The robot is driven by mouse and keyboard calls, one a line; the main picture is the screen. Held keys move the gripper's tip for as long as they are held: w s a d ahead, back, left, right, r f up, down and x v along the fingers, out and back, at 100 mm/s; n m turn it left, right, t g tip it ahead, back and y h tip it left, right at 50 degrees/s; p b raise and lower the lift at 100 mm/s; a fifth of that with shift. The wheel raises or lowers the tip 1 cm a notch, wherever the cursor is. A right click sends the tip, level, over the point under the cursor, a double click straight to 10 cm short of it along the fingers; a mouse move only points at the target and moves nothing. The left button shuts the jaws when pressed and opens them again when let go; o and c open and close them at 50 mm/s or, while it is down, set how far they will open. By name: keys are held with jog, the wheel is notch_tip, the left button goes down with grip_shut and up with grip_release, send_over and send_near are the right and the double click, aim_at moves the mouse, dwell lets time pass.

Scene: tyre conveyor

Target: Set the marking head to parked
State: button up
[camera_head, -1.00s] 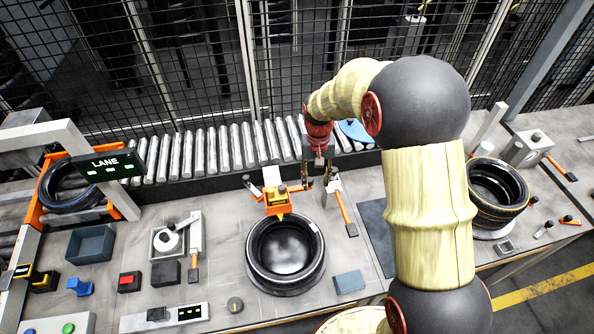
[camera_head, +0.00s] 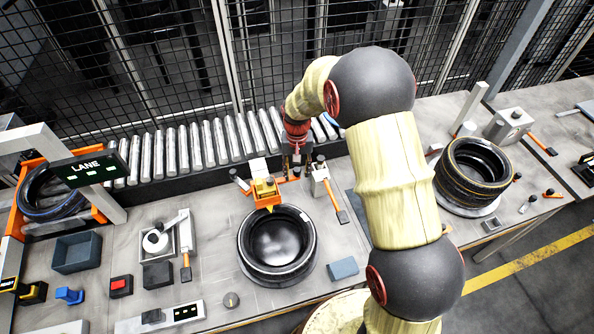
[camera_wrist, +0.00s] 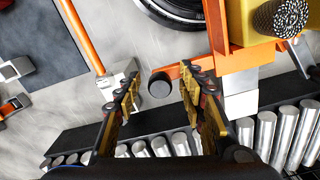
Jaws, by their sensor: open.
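The marking head (camera_head: 264,192) is a yellow and orange unit over the back edge of a black tyre (camera_head: 277,245). In the wrist view its yellow block (camera_wrist: 262,22) and orange arm (camera_wrist: 245,58) are at the upper right. A round black knob (camera_wrist: 160,86) sits by the left end of the orange arm. My gripper (camera_head: 297,160) is just right of the marking head. In the wrist view my gripper (camera_wrist: 160,78) is open, its fingers at either side of the knob; contact cannot be told. No parked marking is readable.
A grey block with an orange lever (camera_head: 333,200) stands close right of my gripper; it also shows in the wrist view (camera_wrist: 120,78). The roller conveyor (camera_head: 190,150) runs behind. Another tyre (camera_head: 470,175) stands at right. A blue-grey block (camera_head: 343,267) lies beside the middle tyre.

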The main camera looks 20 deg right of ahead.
jog(key=c, duration=0.3)
grip_shut()
dwell(0.6)
